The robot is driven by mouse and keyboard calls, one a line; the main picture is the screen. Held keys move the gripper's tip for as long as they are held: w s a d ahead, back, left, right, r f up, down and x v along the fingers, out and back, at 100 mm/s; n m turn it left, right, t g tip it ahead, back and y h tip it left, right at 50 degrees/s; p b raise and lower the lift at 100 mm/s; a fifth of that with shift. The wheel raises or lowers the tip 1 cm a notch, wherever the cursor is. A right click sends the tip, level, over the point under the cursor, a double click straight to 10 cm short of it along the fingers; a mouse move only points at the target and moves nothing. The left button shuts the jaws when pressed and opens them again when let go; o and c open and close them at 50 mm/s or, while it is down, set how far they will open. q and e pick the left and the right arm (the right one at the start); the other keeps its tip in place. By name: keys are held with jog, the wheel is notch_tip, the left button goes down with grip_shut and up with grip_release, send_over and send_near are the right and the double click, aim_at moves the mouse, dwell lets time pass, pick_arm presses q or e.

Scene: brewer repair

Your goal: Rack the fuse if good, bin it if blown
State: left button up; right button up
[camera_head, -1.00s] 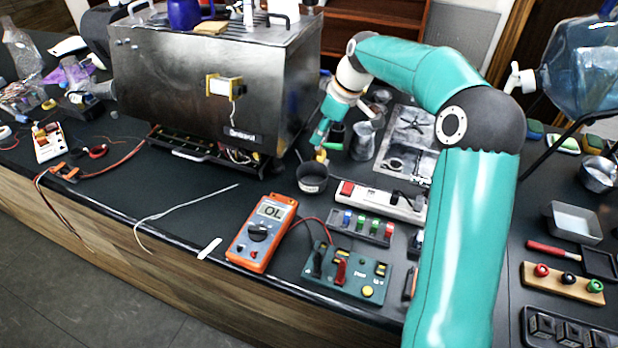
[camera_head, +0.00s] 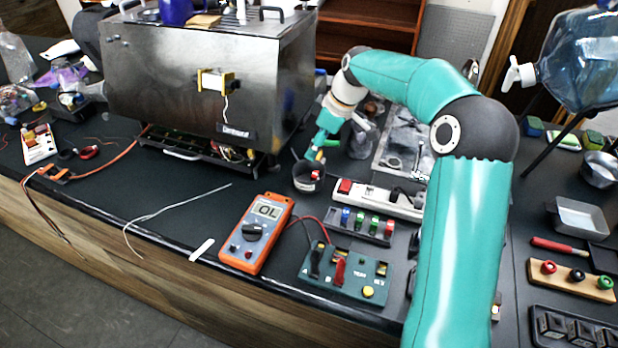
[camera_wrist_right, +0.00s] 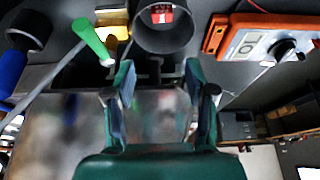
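The right gripper (camera_head: 314,156) is just above the dark round bin (camera_head: 307,179). In the right wrist view its fingers (camera_wrist_right: 160,85) are apart with nothing between them. A small red and white piece (camera_wrist_right: 161,14) shows inside the bin (camera_wrist_right: 165,40); I cannot tell for sure that it is the fuse. The orange meter (camera_head: 256,234) reads OL. The green test board (camera_head: 345,274) has a black and a red lead clip on it. The grey rack (camera_head: 358,226) holds several coloured pieces. My left gripper is out of view.
A steel brewer (camera_head: 205,80) stands behind and left of the bin. A white power strip (camera_head: 380,198) lies right of the bin. A loose grey wire (camera_head: 175,207) and a white strip (camera_head: 202,250) lie on the dark bench. A water bottle (camera_head: 585,65) stands at right.

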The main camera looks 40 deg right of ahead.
jog(key=shift+r, duration=0.15)
jog(key=v, duration=1.1)
jog(key=shift+r, duration=0.3)
jog(key=shift+s, duration=0.1)
